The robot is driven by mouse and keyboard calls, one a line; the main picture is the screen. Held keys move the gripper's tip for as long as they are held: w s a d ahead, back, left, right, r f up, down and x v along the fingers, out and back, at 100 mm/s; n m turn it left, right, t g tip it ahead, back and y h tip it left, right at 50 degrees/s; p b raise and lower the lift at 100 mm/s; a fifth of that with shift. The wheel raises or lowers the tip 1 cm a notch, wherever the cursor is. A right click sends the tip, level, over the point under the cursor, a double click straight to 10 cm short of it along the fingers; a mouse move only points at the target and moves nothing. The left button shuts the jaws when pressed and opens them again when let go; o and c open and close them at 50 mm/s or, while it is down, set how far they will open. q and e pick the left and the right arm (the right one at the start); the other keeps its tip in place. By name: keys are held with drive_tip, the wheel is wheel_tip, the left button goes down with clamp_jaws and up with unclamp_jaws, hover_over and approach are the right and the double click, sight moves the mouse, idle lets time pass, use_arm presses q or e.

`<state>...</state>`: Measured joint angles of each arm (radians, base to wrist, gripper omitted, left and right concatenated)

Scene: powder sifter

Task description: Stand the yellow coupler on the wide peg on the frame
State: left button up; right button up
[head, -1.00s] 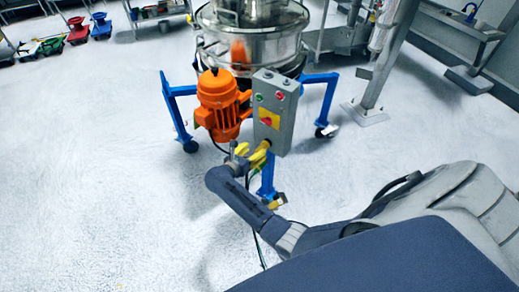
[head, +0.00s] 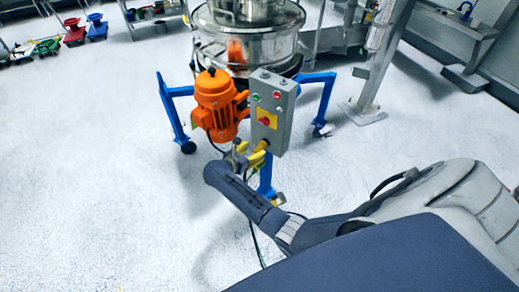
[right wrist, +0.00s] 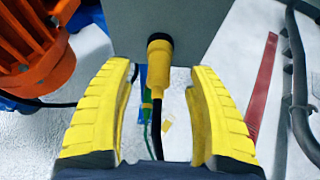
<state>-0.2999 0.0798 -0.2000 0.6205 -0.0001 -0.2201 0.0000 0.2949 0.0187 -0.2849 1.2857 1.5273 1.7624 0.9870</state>
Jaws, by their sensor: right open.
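The yellow coupler (right wrist: 160,58) hangs under the grey control box (right wrist: 165,20), with a black cable running down from it. In the head view my right gripper (head: 249,155) is under the grey box (head: 272,112), close to the front blue frame leg (head: 266,176). The blue frame carries the sifter (head: 247,40). I cannot make out the wide peg. My left gripper is not in view.
The orange motor (head: 218,105) is just left of the box and also shows in the right wrist view (right wrist: 30,45). A green cable (right wrist: 147,105) hangs beside the black one. A grey post (head: 385,55) stands at right.

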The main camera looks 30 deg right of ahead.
sight(260, 148)
drive_tip(key=shift+x, duration=3.55)
drive_tip(key=shift+c, duration=0.5)
clamp_jaws()
drive_tip(key=shift+s+a, duration=0.3)
drive_tip(key=shift+a, duration=0.25)
drive_tip(key=shift+s+a, duration=0.25)
drive_tip(key=shift+a, duration=0.45)
drive_tip(key=shift+s+a, duration=0.25)
drive_tip(key=shift+a, duration=0.45)
drive_tip(key=shift+s+a, duration=0.25)
drive_tip(key=shift+a, duration=0.5)
drive_tip(key=shift+a, duration=0.1)
